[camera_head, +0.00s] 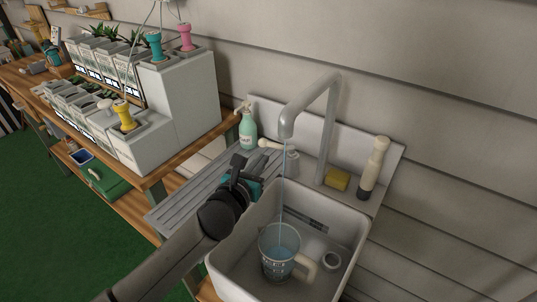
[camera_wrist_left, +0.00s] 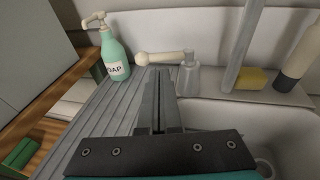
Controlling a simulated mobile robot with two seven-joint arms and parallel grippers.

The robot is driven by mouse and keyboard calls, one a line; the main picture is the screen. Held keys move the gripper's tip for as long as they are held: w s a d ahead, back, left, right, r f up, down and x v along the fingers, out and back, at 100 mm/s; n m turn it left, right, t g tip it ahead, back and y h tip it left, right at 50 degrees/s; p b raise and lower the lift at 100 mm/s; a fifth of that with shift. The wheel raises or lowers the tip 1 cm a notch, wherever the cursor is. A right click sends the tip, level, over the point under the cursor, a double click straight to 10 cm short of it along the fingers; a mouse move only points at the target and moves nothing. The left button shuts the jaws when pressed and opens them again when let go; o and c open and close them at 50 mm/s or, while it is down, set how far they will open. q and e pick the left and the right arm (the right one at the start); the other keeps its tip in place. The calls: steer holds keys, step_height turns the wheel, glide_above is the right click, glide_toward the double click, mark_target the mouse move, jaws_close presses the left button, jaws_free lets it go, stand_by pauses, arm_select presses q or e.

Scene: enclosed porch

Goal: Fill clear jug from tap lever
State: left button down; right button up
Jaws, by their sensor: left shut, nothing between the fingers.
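The clear jug (camera_head: 279,262) stands in the white sink, its pale handle to the right. A thin stream of water (camera_head: 284,190) falls from the grey tap spout (camera_head: 287,126) into it, and bluish water shows inside. The tap lever (camera_head: 268,143) is a pale handle on a grey base (camera_head: 291,162); it also shows in the left wrist view (camera_wrist_left: 160,57), pointing left. My left gripper (camera_head: 254,160) is shut and empty over the draining board, just in front of the lever, its fingertips (camera_wrist_left: 158,74) close below the handle. I cannot tell whether they touch it. My right gripper is not in view.
A green soap bottle (camera_head: 248,128) stands left of the lever. A yellow sponge (camera_head: 338,179) and a pale-topped brush or bottle (camera_head: 374,168) stand right of the tap. A drain (camera_head: 331,260) lies beside the jug. A wooden bench (camera_head: 190,153) with white planters is at left.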

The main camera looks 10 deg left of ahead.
mark_target(270, 145)
arm_select(q)
steer(key=shift+b+x, duration=0.65)
steer(key=shift+x, duration=2.15)
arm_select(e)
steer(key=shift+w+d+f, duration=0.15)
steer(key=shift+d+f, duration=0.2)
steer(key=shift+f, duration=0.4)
arm_select(q)
steer(key=shift+w+r+m+h+p, duration=0.2)
steer(key=shift+w+m+h+p, duration=0.15)
steer(key=shift+m+h+p, duration=0.35)
steer(key=shift+w+a+h+p, duration=0.2)
steer(key=shift+a+h+p, duration=0.05)
steer(key=shift+h+p, duration=0.1)
steer(key=shift+w+f, duration=0.2)
steer(key=shift+w, duration=0.05)
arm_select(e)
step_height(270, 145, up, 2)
arm_select(q)
steer(key=shift+a, duration=0.1)
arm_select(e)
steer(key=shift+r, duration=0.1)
